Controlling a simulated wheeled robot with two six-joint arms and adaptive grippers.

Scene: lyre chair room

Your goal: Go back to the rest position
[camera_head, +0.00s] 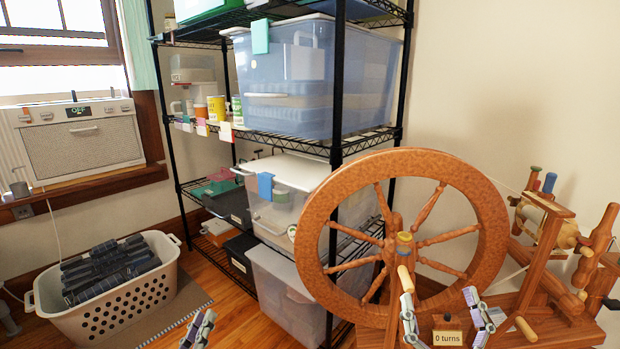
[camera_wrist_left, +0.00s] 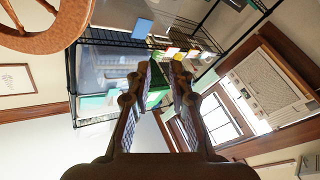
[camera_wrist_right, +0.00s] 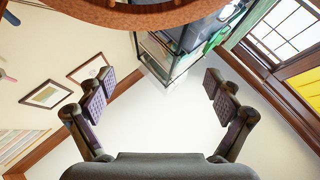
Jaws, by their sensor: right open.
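My left gripper (camera_head: 200,328) shows at the bottom edge of the head view, over the floor right of the laundry basket. In the left wrist view its fingers (camera_wrist_left: 163,72) are close together with a narrow gap, and I see nothing held between them. My right gripper (camera_head: 442,318) is in front of the wooden spinning wheel (camera_head: 325,200). In the right wrist view its fingers (camera_wrist_right: 156,92) are wide apart and empty. Whether the right fingers touch the spinning wheel cannot be told.
The spinning wheel's bobbin frame and a "0 turns" sign (camera_head: 447,338) are at the right. A white basket (camera_head: 125,315) with dark contents stands at the left. A black wire shelf (camera_head: 337,110) with bins stands behind. Bare wood floor (camera_head: 238,312) lies between basket and wheel.

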